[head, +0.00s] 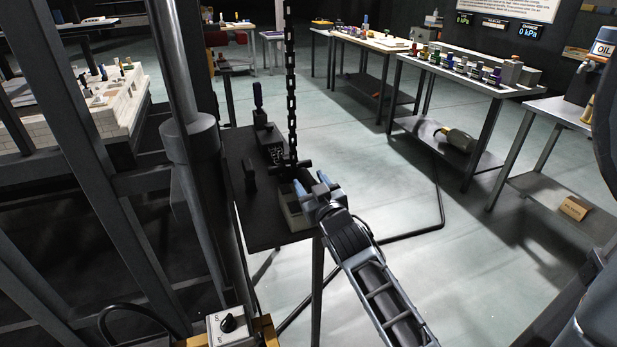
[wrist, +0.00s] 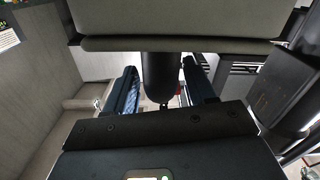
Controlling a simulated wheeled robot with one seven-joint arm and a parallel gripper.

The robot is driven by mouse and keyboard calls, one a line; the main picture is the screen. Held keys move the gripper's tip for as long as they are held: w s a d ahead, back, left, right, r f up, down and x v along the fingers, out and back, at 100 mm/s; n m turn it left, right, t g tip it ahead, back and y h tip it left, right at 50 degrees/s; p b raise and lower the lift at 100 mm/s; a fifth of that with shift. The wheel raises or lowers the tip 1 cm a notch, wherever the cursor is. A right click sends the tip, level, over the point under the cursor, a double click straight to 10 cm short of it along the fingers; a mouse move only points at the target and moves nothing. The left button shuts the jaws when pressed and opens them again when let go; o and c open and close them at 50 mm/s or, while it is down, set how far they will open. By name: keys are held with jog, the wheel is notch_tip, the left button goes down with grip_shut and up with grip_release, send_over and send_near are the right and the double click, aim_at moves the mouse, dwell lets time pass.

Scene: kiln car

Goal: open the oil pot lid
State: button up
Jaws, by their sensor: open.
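A sign reading OIL (head: 603,48) shows at the far right edge of the head view, above a dark object (head: 580,85) on a bench; I cannot tell whether this is the oil pot, and no lid is clear. My gripper (head: 313,188) is open, at the near right corner of a small dark table, beside a pale open-topped box (head: 292,208). In the wrist view, my gripper's blue fingers (wrist: 160,88) stand apart with a dark cylinder (wrist: 160,72) showing between them under a dark slab; contact cannot be told.
The small dark table (head: 262,228) also bears dark upright handles and a hanging chain (head: 291,90). Metal posts stand close on the left. A bench (head: 470,80) with several small coloured items stands at the right. The grey floor between is mostly clear, with a black hose (head: 410,233).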

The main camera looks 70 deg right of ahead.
jog(key=shift+x, duration=0.9)
jog(key=shift+c, duration=0.2)
jog(key=shift+s, duration=0.1)
grip_shut()
